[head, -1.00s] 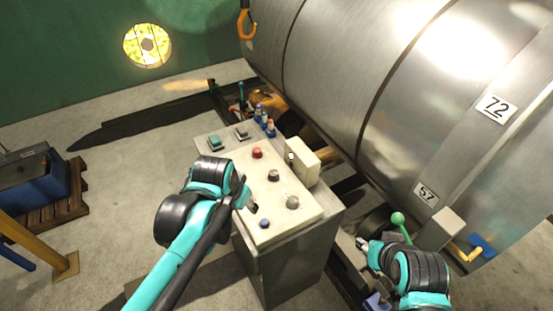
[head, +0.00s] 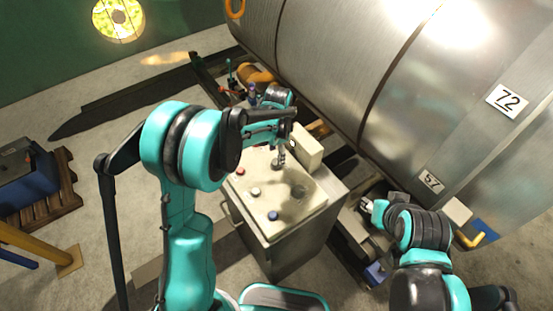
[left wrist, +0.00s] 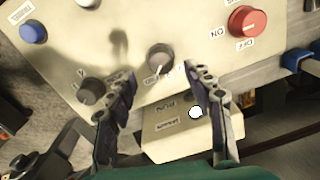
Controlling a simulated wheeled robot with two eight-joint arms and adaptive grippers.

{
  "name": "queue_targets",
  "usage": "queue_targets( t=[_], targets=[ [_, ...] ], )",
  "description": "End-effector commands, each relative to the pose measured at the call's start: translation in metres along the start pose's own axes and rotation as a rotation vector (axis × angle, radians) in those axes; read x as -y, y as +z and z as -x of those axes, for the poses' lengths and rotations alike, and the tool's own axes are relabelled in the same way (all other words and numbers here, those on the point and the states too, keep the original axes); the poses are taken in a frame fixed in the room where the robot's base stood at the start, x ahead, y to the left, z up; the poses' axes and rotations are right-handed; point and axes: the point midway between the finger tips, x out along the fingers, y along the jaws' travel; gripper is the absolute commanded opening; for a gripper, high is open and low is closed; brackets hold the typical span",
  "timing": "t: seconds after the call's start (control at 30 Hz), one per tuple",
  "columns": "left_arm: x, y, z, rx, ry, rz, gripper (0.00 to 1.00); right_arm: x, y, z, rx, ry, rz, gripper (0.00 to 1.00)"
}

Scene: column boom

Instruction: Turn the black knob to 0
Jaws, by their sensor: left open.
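The black knob (left wrist: 160,58) sits on the cream control panel (left wrist: 125,30); in the left wrist view it is ahead of and between my fingertips. A pale mark shows on its lower side, but the small lettering around it is not clearly readable. In the head view the black knob (head: 277,164) is partly covered by my left gripper (head: 282,156). That gripper (left wrist: 160,85) is open, its fingers spread and apart from the knob in the left wrist view. My right gripper (head: 366,205) is right of the panel; its jaws are too small to judge.
A large metal tank (head: 400,90) lies behind.

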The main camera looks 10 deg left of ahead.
Motion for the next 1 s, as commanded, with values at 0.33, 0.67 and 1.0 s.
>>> queue_targets(
  t=[0.33, 0.67, 1.0],
  targets=[
    [0.000, 0.000, -0.046, -0.001, -0.001, 0.002, 0.52, 0.000, 0.006, -0.008, 0.000, 0.000, 0.000, 0.40],
    [0.000, 0.000, -0.049, -0.001, -0.001, 0.002, 0.47, 0.000, 0.006, -0.008, 0.000, 0.000, 0.000, 0.40],
    [0.000, 0.000, -0.049, -0.001, -0.001, 0.004, 0.02, 0.000, 0.006, -0.008, 0.000, 0.000, 0.000, 0.40]
  ],
)
